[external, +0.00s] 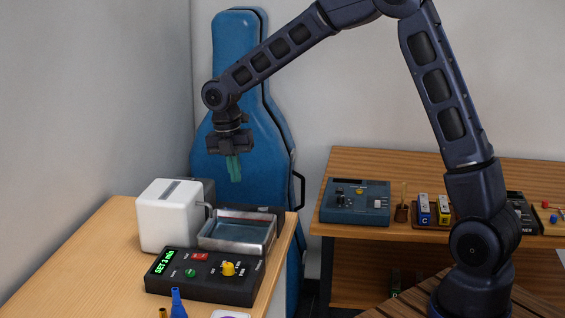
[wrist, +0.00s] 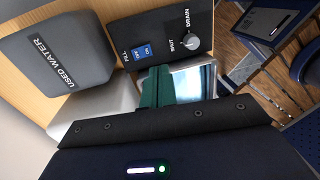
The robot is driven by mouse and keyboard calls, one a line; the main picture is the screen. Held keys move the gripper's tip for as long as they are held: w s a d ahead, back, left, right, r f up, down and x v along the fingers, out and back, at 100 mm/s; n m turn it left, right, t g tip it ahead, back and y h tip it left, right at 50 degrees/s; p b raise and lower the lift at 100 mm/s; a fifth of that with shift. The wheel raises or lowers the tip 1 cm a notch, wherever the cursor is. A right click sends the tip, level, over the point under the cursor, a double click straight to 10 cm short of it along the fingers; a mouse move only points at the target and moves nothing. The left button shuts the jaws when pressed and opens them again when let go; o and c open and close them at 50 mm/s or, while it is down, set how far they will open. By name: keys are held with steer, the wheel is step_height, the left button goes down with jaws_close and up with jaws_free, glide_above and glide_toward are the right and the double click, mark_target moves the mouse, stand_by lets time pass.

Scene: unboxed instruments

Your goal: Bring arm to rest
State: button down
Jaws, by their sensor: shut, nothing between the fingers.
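My gripper (external: 234,168) hangs from the raised arm, pointing down above the light wooden table at the left. Its green fingers are shut together with nothing held between them. In the wrist view the green fingers (wrist: 157,88) show at the centre, in front of the shiny metal tray. In the external view the fingers are above the metal basin (external: 238,232), clear of it. The arm is bent at the elbow, running up and right and then down to my base on the right.
A white box (external: 170,214) and a black control box (external: 205,276) with a yellow knob stand by the basin. A blue instrument case (external: 240,70) leans on the wall behind my gripper. A rear table holds a blue device (external: 356,203). A grey "USED WATER" lid (wrist: 58,60) shows in the wrist view.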

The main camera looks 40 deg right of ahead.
steer(key=s+d+r+m+t, duration=0.3)
steer(key=s+d+r+m, duration=1.1)
steer(key=s+d+r, duration=0.25)
steer(key=s+d+m+t, duration=0.1)
steer(key=s+d+m, duration=0.4)
steer(key=s, duration=0.4)
steer(key=s+d+m+t+y, duration=0.1)
steer(key=s+d+m, duration=0.4)
steer(key=s+m, duration=0.3)
steer(key=shift+s+d+f+t, duration=0.15)
steer(key=shift+s+f+t, duration=0.15)
steer(key=shift+s, duration=0.2)
